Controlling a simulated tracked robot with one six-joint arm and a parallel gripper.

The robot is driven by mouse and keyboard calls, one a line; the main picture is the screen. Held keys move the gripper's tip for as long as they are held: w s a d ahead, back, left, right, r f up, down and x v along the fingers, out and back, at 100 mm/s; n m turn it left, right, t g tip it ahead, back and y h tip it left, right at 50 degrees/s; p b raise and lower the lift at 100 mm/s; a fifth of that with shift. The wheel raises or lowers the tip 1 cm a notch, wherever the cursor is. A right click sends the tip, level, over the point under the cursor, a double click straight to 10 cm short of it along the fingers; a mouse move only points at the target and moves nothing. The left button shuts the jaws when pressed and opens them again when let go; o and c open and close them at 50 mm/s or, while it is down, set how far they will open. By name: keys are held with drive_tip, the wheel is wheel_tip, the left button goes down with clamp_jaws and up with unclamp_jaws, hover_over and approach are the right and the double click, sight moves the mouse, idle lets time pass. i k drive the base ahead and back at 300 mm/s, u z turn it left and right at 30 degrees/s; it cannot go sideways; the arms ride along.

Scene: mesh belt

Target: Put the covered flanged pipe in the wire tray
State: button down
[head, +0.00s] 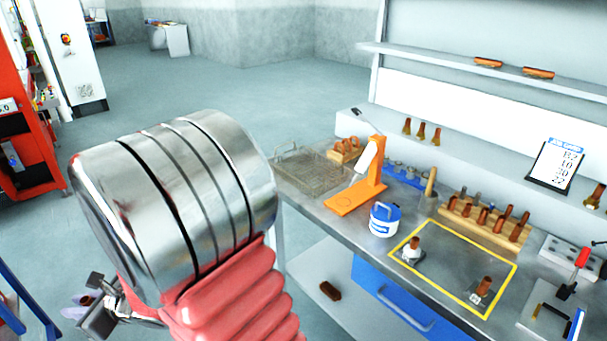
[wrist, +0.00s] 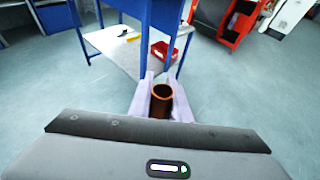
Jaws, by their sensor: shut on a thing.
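My gripper (wrist: 161,101) is shut on a copper-brown pipe (wrist: 161,92) held between its two pale fingers. The pipe's open round end faces up in the wrist view; its flange is not clear there. In the head view my gripper (head: 92,308) is at the lower left, partly behind my arm, off the bench and far from the tray. The wire tray (head: 306,178) stands at the left end of the bench and looks empty. Two brown pipes on grey flanges, one (head: 413,246) nearer the left and one (head: 484,288) nearer the front, stand inside a yellow outline.
An orange stand (head: 358,195) and a blue-and-white canister (head: 384,219) stand right of the tray. A wooden rack (head: 487,222) of brown pipes is behind the outline. A blue-legged table (wrist: 130,55) with a red bin (wrist: 163,52) is ahead in the wrist view. Open floor lies around.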

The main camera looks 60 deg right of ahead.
sight(302, 169)
drive_tip(key=u, duration=1.7)
drive_tip(key=i, duration=0.1)
drive_tip(key=z, duration=3.15)
drive_tip(key=i, duration=1.5)
drive_tip(key=u, duration=0.05)
